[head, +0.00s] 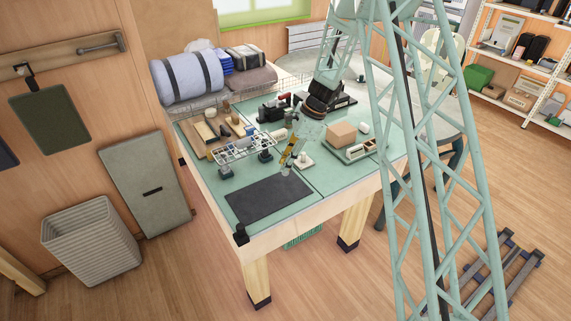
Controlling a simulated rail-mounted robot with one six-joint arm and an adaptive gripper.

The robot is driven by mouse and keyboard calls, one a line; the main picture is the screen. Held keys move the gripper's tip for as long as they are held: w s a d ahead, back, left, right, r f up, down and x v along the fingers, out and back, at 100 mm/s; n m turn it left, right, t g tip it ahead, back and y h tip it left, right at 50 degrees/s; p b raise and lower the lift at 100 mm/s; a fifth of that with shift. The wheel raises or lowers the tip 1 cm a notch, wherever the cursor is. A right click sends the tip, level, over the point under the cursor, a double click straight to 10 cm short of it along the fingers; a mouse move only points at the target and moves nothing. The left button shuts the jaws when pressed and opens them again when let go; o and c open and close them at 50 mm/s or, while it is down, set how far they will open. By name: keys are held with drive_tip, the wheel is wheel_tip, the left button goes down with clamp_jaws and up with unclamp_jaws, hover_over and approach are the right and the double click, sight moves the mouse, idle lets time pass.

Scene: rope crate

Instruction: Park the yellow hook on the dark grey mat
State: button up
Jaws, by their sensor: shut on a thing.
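The dark grey mat (268,198) lies flat and bare on the near left part of the green-topped table. My gripper (293,143) points down over the table, just beyond the mat's far right corner. It is shut on the yellow hook (288,153), which hangs tilted, its lower end towards the mat's far edge. The hook is small here, and my gripper hides part of it. I cannot tell whether its lower end touches the table or hangs above it.
A wire rack with small parts (247,147) stands left of the hook. A white block (304,161) lies close on its right. A cardboard box (342,133) and a green tray (356,153) are further right. A black corner piece (240,234) stands at the table's near corner.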

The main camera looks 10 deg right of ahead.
sight(286, 175)
idle(0.4)
drive_tip(key=shift+f+b, duration=1.55)
drive_tip(key=shift+f, duration=1.4)
drive_tip(key=shift+f+b, duration=0.3)
drive_tip(key=shift+f, duration=0.25)
drive_tip(key=o, duration=1)
drive_tip(key=shift+d+r, duration=0.1)
drive_tip(key=shift+r, duration=0.05)
drive_tip(key=v, duration=1.1)
drive_tip(key=shift+r, duration=0.3)
drive_tip(key=shift+d, duration=0.15)
